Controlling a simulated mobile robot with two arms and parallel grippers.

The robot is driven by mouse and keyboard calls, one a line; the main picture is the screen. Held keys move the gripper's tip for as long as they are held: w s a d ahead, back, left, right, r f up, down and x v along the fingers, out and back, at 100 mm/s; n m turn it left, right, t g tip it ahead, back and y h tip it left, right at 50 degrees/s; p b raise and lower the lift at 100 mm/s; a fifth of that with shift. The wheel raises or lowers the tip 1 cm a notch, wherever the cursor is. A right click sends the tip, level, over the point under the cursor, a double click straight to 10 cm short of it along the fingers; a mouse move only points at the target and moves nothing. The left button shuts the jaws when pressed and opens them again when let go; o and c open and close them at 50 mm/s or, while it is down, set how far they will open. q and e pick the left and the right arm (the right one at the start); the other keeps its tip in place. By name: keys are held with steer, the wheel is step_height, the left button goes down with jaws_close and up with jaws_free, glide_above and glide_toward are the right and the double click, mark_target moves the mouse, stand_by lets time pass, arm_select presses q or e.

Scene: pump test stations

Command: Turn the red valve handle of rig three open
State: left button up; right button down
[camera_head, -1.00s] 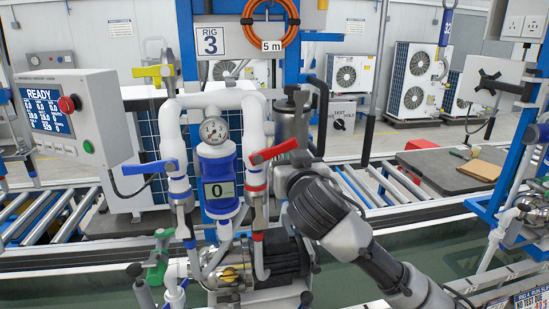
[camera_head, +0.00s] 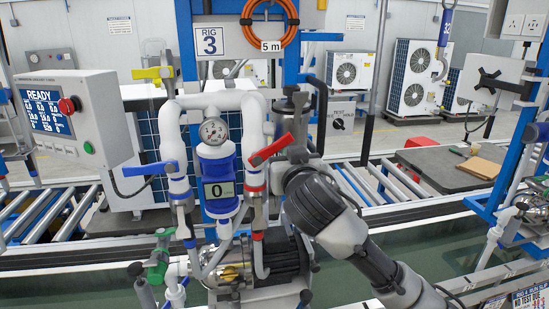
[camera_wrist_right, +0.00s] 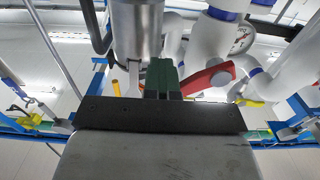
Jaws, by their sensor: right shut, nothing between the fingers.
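In the right wrist view, the red handle (camera_wrist_right: 207,78) lies just right of my right gripper (camera_wrist_right: 164,66), whose dark green fingers are shut and empty. The handle's end is close against the fingers; I cannot tell if they touch. In the head view, my wrist hides most of the fingers. My left gripper is not in view.
A steel cylinder (camera_head: 293,108) stands close behind the handle, and a pump (camera_head: 275,262) sits below. A blue handle (camera_head: 148,168) is on the left pipe, a yellow one (camera_head: 152,73) above it. The control box (camera_head: 72,118) reads READY; the meter reads 0.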

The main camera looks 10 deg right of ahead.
mark_target(275, 147)
steer(key=shift+a+r+p, duration=0.8)
steer(key=shift+a+r, duration=0.1)
steer(key=shift+a, duration=0.05)
stand_by(1.1)
steer(key=shift+s+a+r+p, duration=0.1)
steer(key=shift+a+r+p, duration=0.1)
steer(key=shift+a, duration=0.35)
steer(key=shift+a+r+p, duration=0.1)
steer(key=shift+a+p, duration=0.1)
steer(key=shift+a, duration=0.3)
stand_by(1.4)
steer(key=shift+d, duration=0.3)
steer(key=shift+d, duration=0.4)
steer(key=s+p, duration=0.1)
steer(key=s, duration=0.6)
stand_by(0.4)
